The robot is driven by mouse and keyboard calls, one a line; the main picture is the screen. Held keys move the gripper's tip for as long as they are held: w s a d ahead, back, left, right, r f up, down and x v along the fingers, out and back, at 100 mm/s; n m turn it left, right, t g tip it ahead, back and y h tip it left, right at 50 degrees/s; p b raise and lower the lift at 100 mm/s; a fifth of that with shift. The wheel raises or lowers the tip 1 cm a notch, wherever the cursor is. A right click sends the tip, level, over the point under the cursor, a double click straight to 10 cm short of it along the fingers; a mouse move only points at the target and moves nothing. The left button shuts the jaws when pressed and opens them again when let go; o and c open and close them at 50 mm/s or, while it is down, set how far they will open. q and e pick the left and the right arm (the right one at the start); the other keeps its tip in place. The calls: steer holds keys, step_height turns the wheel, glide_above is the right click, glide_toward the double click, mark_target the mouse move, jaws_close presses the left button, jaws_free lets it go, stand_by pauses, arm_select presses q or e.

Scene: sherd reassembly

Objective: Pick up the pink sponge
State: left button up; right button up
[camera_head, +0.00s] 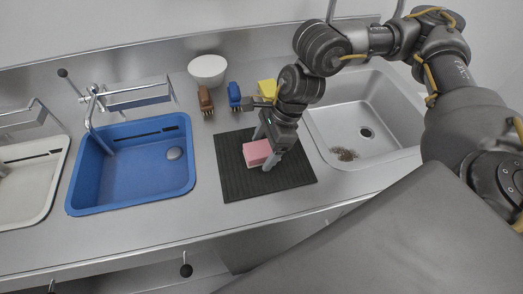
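The pink sponge (256,152), with a paler lower side, lies on the black ribbed mat (236,182) in the middle of the counter. My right gripper (265,149) points down at the sponge from above right. Its two fingers are spread apart, one near the sponge's back edge and one by its right side, which it partly hides. I cannot tell whether either finger touches the sponge. My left gripper is not in view.
A blue sink (128,180) lies left of the mat and a steel sink (367,115) right of it. Behind the mat stand a white bowl (207,70), a brown brush (205,101), a blue brush (234,96) and a yellow item (267,88). A faucet (94,112) rises behind the blue sink.

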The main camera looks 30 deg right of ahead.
mark_target(258, 149)
steer(key=c, duration=0.9)
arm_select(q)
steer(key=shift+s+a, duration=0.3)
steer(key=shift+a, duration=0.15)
